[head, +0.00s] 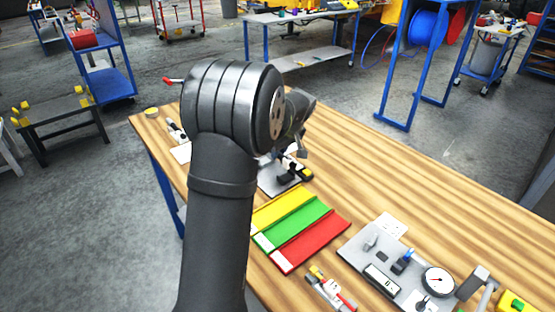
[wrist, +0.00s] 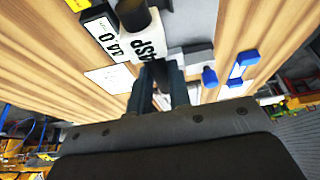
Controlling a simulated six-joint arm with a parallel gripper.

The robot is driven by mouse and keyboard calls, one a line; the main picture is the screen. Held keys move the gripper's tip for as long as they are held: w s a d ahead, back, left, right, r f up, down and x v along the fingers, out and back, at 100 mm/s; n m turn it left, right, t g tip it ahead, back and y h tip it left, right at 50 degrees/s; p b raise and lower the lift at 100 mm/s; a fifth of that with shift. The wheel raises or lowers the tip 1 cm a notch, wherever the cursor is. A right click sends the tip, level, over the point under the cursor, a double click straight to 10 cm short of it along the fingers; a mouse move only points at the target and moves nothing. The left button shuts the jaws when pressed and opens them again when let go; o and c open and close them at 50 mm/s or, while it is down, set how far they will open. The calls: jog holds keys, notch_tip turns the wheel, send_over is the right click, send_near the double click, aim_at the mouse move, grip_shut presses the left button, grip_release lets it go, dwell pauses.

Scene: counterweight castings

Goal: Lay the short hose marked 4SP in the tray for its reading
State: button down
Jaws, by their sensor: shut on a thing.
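My gripper (wrist: 163,80) is shut on the short hose (wrist: 133,16), a black piece with a white band reading 4SP. The hose is up close at the top of the wrist view. In the head view my gripper (head: 299,142) is partly hidden behind my arm, above the far part of the bench; I cannot make out the hose there. Three flat trays lie side by side nearer the camera: yellow (head: 285,209), green (head: 291,225) and red (head: 313,240). Each looks empty, with its left end partly pale or hidden by my arm.
A grey plate (head: 268,188) with a black device lies below my gripper. A dial gauge (head: 437,281) stands at front right.

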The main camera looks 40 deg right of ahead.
jog(key=s+d+r, duration=0.2)
jog(key=s+r, duration=0.4)
jog(key=s, duration=0.4)
jog(key=n+g+y, duration=0.5)
jog(key=n, duration=1.3)
send_over(298, 222)
jog(key=d, duration=0.2)
jog(key=shift+a+f, duration=0.15)
jog(key=shift+f, duration=1.25)
jog(key=shift+a+f, duration=0.1)
jog(key=shift+f, duration=1.3)
jog(key=shift+f, duration=2.8)
jog(key=shift+f, duration=0.7)
jog(key=c, duration=1.3)
grip_release()
jog(key=shift+o, duration=0.2)
jog(key=shift+r, duration=0.1)
